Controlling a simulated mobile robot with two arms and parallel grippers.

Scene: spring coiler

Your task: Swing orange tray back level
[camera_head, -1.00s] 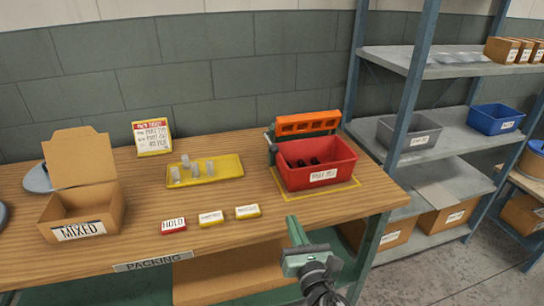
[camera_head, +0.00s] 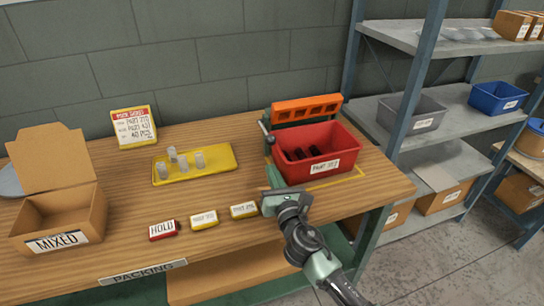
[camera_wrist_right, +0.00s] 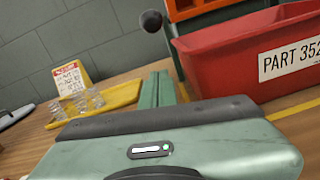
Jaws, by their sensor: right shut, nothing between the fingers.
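The orange tray (camera_head: 306,109), with a row of openings, stands tipped up behind the red bin (camera_head: 343,152) on a green stand. Only its lower edge shows in the right wrist view (camera_wrist_right: 188,10). A dark lever knob (camera_head: 263,127) sits at the stand's left side; it also shows in the right wrist view (camera_wrist_right: 151,21). My right gripper (camera_head: 270,172) is shut and empty, just left of the red bin's front corner. In the right wrist view its fingers (camera_wrist_right: 158,88) point toward the knob, apart from it. My left gripper is not in view.
The red bin holds dark parts and stands close to my right gripper. A yellow tray (camera_head: 222,154) with several small clear pieces, HOLD block (camera_head: 163,230), yellow labels and MIXED box (camera_head: 85,210) lie to the left. A shelf rack (camera_head: 455,130) stands right.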

